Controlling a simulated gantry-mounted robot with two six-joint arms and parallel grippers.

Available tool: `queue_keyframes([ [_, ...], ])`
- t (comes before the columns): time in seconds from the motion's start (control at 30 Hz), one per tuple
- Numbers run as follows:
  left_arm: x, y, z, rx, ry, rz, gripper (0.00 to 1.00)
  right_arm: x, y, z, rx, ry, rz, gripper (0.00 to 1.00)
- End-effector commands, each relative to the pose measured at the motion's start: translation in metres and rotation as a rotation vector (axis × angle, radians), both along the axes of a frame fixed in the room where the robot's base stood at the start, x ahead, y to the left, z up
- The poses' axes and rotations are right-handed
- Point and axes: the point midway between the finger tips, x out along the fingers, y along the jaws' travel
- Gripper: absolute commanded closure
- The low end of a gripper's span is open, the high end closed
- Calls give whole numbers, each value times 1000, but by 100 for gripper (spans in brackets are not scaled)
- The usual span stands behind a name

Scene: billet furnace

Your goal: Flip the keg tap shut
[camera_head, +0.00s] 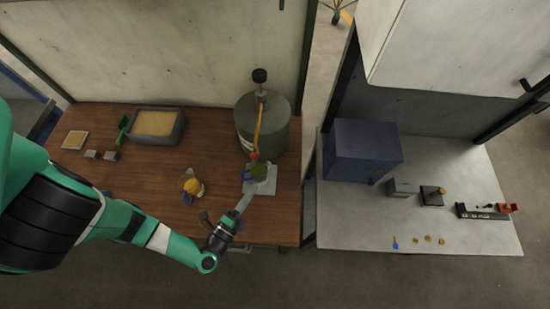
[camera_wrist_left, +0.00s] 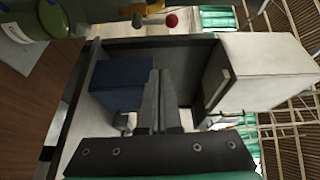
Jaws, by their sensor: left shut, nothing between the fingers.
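A dark green keg (camera_head: 272,130) stands at the back right of the wooden table, with a black-topped pump above it. Its brass tap with a red knob (camera_head: 253,156) faces the table front. In the left wrist view the red knob (camera_wrist_left: 171,20) and brass tap body (camera_wrist_left: 150,9) show at the top, beyond my fingertips. My left gripper (camera_head: 254,184) is shut and empty, just in front of the tap. It appears apart from the knob. In the left wrist view its fingers (camera_wrist_left: 160,88) lie together. My right gripper is not in view.
A small green object (camera_head: 259,172) sits below the tap on a grey plate (camera_head: 268,187), partly hidden by my gripper. A yellow-topped jar (camera_head: 194,186) stands to the left. A grey tub (camera_head: 178,130) is farther back. A blue box (camera_head: 362,150) stands on the right-hand table.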

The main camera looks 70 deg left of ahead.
Motion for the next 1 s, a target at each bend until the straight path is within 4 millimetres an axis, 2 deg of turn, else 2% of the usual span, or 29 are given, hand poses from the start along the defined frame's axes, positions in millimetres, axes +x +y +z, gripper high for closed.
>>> queue_keyframes([
  [0.03, -7, 3, 5, 25, 21, -34, 100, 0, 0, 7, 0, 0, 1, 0],
  [0.1, -10, 2, 5, 38, 33, -65, 100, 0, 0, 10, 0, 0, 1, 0],
  [0.53, -7, -2, 5, 32, 26, -76, 100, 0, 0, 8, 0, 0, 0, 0],
  [1.0, 16, 14, 5, 31, 25, -67, 100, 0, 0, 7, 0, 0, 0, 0],
])
